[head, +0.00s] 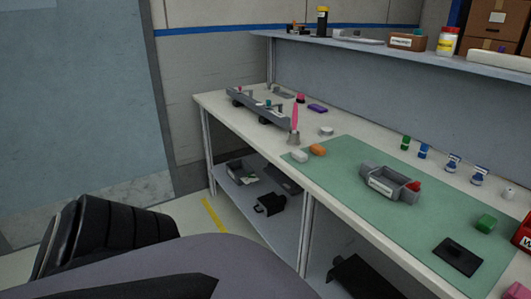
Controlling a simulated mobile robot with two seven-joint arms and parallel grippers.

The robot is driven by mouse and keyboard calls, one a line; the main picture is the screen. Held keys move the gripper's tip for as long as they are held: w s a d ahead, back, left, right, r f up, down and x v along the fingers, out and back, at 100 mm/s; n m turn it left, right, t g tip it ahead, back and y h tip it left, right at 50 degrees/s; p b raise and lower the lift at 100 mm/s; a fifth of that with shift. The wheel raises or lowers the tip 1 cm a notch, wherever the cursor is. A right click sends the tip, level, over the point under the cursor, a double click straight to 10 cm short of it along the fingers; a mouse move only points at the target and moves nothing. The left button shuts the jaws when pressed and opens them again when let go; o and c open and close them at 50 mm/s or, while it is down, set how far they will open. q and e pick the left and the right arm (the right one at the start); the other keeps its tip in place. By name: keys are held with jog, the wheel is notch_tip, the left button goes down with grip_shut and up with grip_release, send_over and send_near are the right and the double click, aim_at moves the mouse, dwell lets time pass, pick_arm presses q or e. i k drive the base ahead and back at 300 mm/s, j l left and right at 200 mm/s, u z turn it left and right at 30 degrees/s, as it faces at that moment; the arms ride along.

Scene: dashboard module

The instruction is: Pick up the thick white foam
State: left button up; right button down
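A small white block (299,156), which looks like the thick white foam, lies at the left corner of the green mat (335,170), right beside an orange block (317,150). A smaller, rounded white piece (326,131) lies farther back on the bench; I cannot tell its material. Neither of my grippers shows in the head view, so I cannot see whether they are open or hold anything.
The long bench (232,115) carries a grey rail fixture (258,107), a pink-tipped bottle (295,125), a grey module (390,183), a green block (486,223) and a black plate (458,255). An upper shelf (385,48) overhangs the back. The floor left of the bench is clear.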

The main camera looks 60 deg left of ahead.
aim_at(298, 154)
jog(key=u, duration=1.75)
jog(key=i+j+z, duration=0.55)
jog(key=j, duration=0.25)
jog(key=i, duration=0.1)
